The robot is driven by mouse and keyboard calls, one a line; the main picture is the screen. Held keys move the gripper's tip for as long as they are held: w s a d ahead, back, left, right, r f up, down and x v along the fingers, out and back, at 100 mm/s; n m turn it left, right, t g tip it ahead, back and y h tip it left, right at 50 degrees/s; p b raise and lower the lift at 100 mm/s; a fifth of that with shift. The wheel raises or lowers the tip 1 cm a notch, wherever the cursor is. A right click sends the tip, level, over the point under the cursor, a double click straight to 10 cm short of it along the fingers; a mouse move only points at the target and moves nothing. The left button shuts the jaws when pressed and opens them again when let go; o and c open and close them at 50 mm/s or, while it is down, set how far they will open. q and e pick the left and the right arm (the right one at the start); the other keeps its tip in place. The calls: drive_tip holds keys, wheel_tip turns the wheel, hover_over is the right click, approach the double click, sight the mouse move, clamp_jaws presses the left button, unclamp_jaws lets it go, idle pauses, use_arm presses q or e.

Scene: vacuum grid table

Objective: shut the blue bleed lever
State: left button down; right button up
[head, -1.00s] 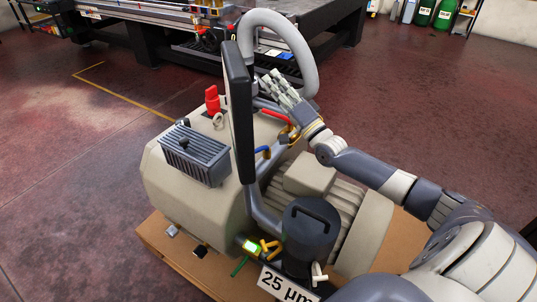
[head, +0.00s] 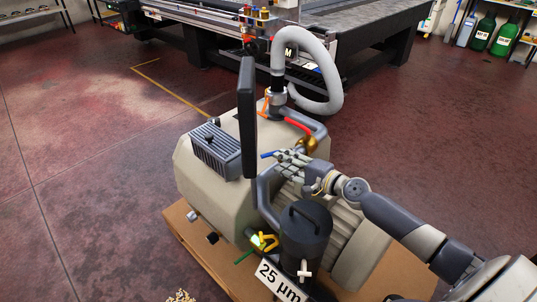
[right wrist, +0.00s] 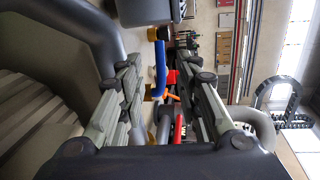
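The blue bleed lever (head: 267,155) sticks out to the left on the pipework of the beige pump (head: 200,185). In the right wrist view the blue lever (right wrist: 160,68) lies ahead, in the gap between my fingers. My right gripper (head: 283,158) is beside the lever, at its right end in the head view. In the right wrist view its two fingers (right wrist: 160,95) are spread apart with nothing gripped. I cannot tell whether a finger touches the lever. My left gripper is not in view.
A red handle (head: 298,127) and a brass fitting (head: 309,144) sit just above my gripper. An upright dark panel (head: 247,120) stands left of it. A dark canister (head: 305,232) is below. A grey hose (head: 325,70) arches behind.

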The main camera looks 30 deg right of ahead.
sight(268, 155)
drive_tip(key=x, duration=0.7)
drive_tip(key=shift+w+a, duration=0.1)
drive_tip(key=shift+f, duration=0.1)
clamp_jaws()
